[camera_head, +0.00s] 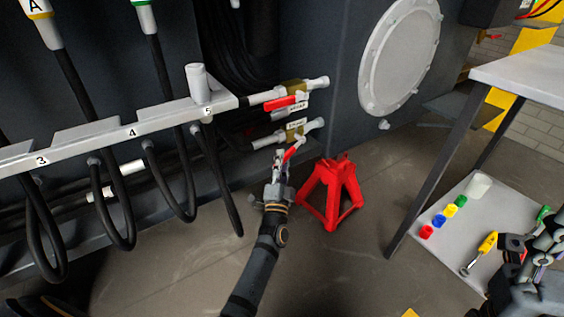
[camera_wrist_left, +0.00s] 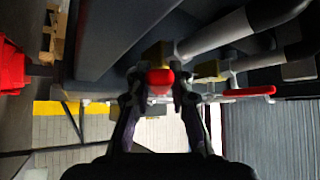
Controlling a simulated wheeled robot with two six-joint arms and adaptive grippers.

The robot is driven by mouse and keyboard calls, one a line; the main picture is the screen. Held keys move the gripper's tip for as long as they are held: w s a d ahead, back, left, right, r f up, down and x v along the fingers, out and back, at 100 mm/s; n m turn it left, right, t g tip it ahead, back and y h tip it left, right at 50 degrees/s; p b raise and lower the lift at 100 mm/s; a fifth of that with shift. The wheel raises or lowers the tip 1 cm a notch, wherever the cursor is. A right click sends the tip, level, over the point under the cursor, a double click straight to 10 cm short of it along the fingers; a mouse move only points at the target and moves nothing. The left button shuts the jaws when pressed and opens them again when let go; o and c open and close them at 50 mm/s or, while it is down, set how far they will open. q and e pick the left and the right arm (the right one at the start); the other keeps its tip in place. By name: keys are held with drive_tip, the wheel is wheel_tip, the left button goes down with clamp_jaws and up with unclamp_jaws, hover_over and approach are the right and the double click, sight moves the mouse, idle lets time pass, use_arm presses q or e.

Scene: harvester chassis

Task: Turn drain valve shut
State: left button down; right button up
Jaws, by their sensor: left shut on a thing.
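Two brass valves with white pipe ends stick out of the dark chassis wall. The upper valve (camera_head: 296,87) has a red lever (camera_head: 287,103) lying roughly along its pipe. The lower valve (camera_head: 294,131) has a red lever (camera_head: 293,149) slanting down toward me, away from its pipe. Their small labels are too small to read surely. My left gripper (camera_head: 280,158) is shut on the lower lever's end. In the left wrist view, the red lever end (camera_wrist_left: 160,78) sits between the two fingers. My right gripper (camera_head: 531,243) is at the right edge; its fingers are unclear.
A red jack stand (camera_head: 333,193) stands on the floor just right of my left gripper. A grey table (camera_head: 520,72) with a lower shelf (camera_head: 437,203) is at right, holding coloured caps and a yellow-handled tool. Black hoses hang at left.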

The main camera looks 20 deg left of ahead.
use_arm(q)
drive_tip(key=shift+f, duration=0.2)
drive_tip(key=c, duration=1.2)
unclamp_jaws()
drive_tip(key=shift+r, duration=0.1)
